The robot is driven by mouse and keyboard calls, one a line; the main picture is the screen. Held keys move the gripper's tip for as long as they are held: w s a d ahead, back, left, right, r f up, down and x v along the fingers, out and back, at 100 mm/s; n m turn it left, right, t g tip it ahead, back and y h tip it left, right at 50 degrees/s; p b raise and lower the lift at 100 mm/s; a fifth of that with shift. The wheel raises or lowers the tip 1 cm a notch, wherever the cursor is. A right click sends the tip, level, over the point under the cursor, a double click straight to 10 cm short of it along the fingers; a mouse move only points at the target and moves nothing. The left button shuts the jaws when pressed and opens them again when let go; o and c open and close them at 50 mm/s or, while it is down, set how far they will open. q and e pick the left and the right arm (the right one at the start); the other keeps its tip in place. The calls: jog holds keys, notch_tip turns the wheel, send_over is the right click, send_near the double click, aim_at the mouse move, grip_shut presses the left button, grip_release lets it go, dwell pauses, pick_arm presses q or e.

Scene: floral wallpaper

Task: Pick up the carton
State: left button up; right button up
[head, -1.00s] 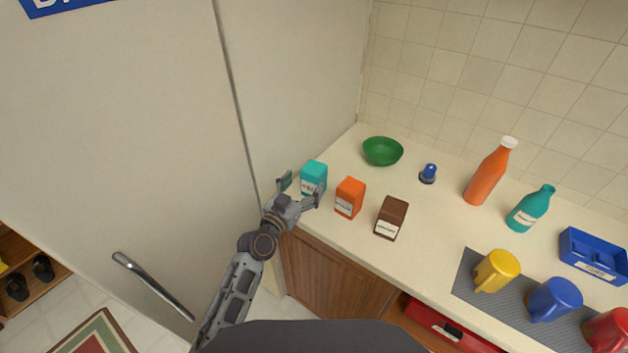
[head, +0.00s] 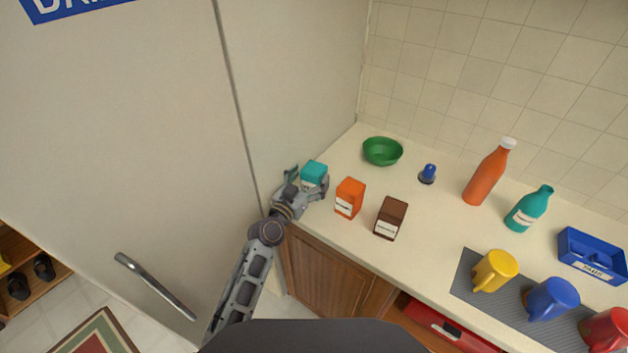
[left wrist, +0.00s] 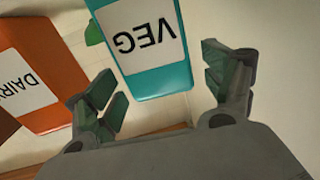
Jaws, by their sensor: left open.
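A teal carton (head: 314,172) stands at the left end of the counter, next to the wall panel. In the left wrist view the teal carton (left wrist: 143,45) shows a white label reading VEG, upside down. My left gripper (head: 308,182) is open, with one finger on each side of the teal carton. In the left wrist view the fingers of my left gripper (left wrist: 168,88) are apart from the carton's sides. An orange carton (head: 350,198) stands just to the right, labelled DAIRY in the left wrist view (left wrist: 35,80). A brown carton (head: 391,218) stands farther right. My right gripper is not in view.
The counter (head: 430,217) also holds a green bowl (head: 382,151), a small blue item (head: 428,174), an orange bottle (head: 487,177), a teal bottle (head: 530,209), a blue tray (head: 567,262) and mugs on a grey mat (head: 466,272). The wall panel (head: 300,80) stands close on the left.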

aim_at(314, 171)
pick_arm(q)
jog(key=shift+x, duration=1.55)
jog(key=shift+c, duration=0.3)
jog(key=c, duration=1.3)
